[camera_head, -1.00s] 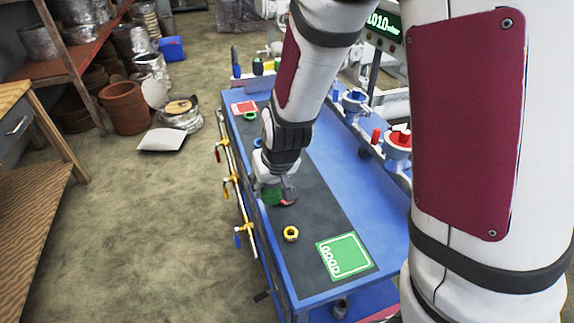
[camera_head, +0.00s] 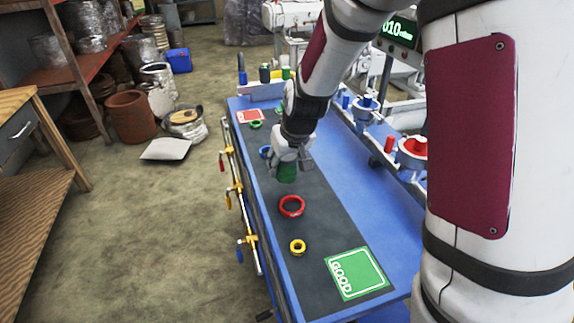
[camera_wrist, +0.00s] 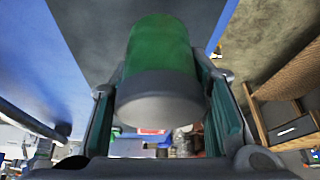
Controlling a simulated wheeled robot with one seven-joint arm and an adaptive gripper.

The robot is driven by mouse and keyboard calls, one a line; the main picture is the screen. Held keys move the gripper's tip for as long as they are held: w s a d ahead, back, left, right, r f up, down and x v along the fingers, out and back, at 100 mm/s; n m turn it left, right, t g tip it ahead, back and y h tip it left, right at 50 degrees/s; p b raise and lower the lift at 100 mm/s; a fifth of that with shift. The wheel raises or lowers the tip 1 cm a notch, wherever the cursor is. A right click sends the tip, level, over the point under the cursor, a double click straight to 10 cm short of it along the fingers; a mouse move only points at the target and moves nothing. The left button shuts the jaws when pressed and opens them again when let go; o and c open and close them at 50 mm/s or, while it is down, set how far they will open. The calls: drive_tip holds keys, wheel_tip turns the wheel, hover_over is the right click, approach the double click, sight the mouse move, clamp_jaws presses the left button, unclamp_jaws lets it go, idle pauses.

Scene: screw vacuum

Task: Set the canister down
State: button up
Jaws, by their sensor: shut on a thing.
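The green canister (camera_head: 287,173) with a grey end is held in my gripper (camera_head: 288,160). In the wrist view the canister (camera_wrist: 160,50) sits between the two fingers of my gripper (camera_wrist: 165,95), its grey end facing the camera. In the head view it is over the dark mat (camera_head: 330,215) of the blue bench (camera_head: 365,195), just beyond a red ring (camera_head: 291,206). The fingers hide part of the canister. I cannot tell whether its lower end touches the mat.
A yellow ring (camera_head: 297,247) and a green GOOD square (camera_head: 356,273) lie nearer on the bench. A blue ring (camera_head: 265,152), a green ring (camera_head: 255,124) and a red square (camera_head: 250,115) lie farther back. Valves line the left edge. Cups stand along the right.

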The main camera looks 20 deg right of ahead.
drive_tip(key=w, duration=0.1)
drive_tip(key=w+d, duration=0.2)
drive_tip(key=shift+w+d+f, duration=0.15)
drive_tip(key=shift+w+f, duration=0.1)
drive_tip(key=shift+s+f, duration=0.1)
drive_tip(key=shift+f, duration=1.55)
drive_tip(key=shift+f+b, duration=0.15)
drive_tip(key=shift+b, duration=0.25)
drive_tip(key=o, duration=1.2)
drive_tip(key=shift+o, duration=0.2)
